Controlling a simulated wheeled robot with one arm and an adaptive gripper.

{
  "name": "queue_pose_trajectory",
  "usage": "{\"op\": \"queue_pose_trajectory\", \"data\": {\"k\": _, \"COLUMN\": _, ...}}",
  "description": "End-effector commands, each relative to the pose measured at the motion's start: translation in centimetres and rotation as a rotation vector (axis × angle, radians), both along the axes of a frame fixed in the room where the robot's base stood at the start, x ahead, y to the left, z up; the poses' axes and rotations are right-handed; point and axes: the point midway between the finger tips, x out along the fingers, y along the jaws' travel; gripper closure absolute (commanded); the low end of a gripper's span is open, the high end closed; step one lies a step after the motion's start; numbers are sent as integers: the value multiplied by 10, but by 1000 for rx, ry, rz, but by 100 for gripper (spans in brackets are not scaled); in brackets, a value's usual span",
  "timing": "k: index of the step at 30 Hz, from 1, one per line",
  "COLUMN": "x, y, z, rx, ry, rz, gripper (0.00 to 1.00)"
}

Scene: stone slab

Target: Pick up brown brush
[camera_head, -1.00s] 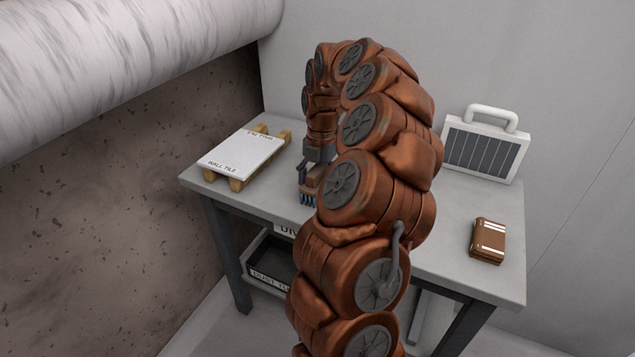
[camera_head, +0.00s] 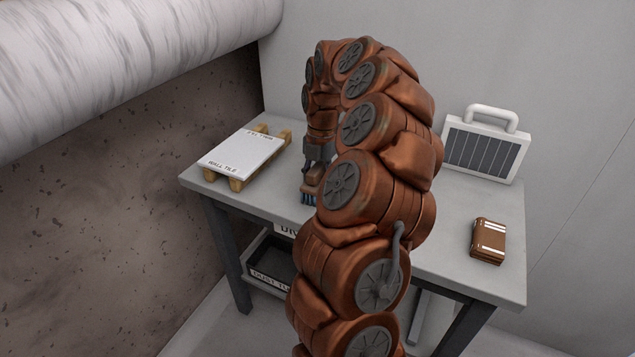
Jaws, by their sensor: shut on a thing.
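A brown brush (camera_head: 313,186) with blue bristles is near the front edge of the grey table (camera_head: 470,272), left of its middle. My gripper (camera_head: 312,176) points down at the brush from above and is shut on it. My own arm hides the right part of the brush and much of the gripper. I cannot tell whether the bristles touch the table top.
A wooden pallet (camera_head: 238,184) bearing a white tile (camera_head: 240,153) stands left. A brown box (camera_head: 488,240) with white stripes lies right. A grey case with a handle (camera_head: 484,150) stands at the back wall. A dark bin (camera_head: 270,265) is below the table.

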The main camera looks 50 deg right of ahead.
Motion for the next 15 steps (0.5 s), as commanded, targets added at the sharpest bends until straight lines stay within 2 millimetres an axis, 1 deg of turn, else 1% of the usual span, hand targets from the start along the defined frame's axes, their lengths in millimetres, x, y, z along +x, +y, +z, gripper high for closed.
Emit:
{"op": "queue_pose_trajectory", "data": {"k": 9, "x": 1, "y": -1, "z": 31, "rx": -4, "ry": -4, "rz": -2, "gripper": 91}}
{"op": "queue_pose_trajectory", "data": {"k": 15, "x": -23, "y": -10, "z": 33, "rx": 1, "ry": -2, "rz": -2, "gripper": 91}}
